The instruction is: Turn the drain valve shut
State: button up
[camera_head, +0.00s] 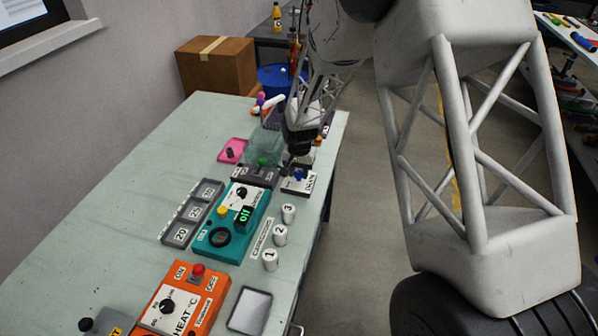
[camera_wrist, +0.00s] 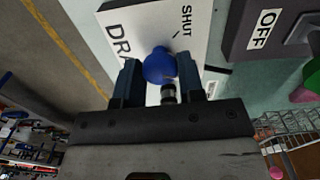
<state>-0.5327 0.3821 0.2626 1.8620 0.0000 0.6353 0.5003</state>
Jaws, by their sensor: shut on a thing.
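The drain valve has a blue handle (camera_wrist: 157,66) on a white plate (camera_wrist: 128,22) lettered "DRA…" and "SHUT". The same handle shows small in the head view (camera_head: 299,174), on its plate near the table's right edge. My gripper (camera_wrist: 160,76) has its two dark fingers on either side of the blue handle and is shut on it. A short dark and metal stem shows between the fingers below the handle. The "SHUT" mark and its line are just beyond the handle. The handle's exact angle is partly hidden by the fingers.
A grey switch box marked "OFF" (camera_wrist: 262,32) stands close to the right in the wrist view. In the head view, a teal pump box (camera_head: 228,238), white numbered cups (camera_head: 281,234) and an orange heater (camera_head: 172,305) stand nearer.

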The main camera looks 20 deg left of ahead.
aim_at(300, 173)
jog(key=n, duration=1.3)
dwell(0.4)
jog(key=o, duration=0.9)
jog(key=shift+r, duration=3.9)
jog(key=shift+d+r, duration=0.1)
